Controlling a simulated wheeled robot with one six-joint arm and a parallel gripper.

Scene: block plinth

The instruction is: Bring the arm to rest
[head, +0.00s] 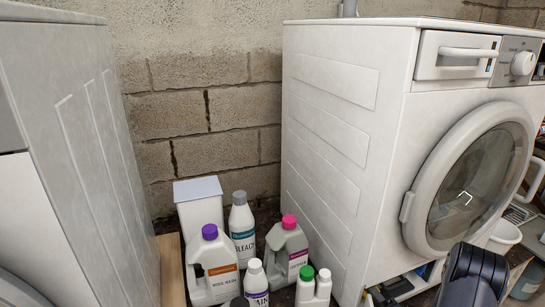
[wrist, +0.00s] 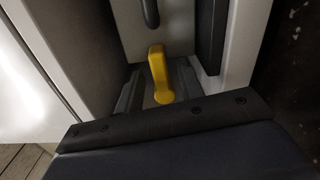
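My arm (head: 472,275) shows as a dark link at the lower right of the head view, in front of the right washing machine. My gripper (wrist: 158,92) is in the wrist view, past the dark bar and housing at the bottom. Its two grey fingers stand apart, so it looks open. A yellow handle-like piece (wrist: 160,74) shows between and beyond them, with no clear contact. The wrist view is dark, and what the yellow piece belongs to is unclear. My gripper is not visible in the head view.
The right washing machine (head: 335,130) and a white appliance (head: 75,130) at left flank a gap. Several bottles, including a purple-capped one (head: 213,270) and a bleach bottle (head: 241,225), stand there. A block wall (head: 205,100) closes the back.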

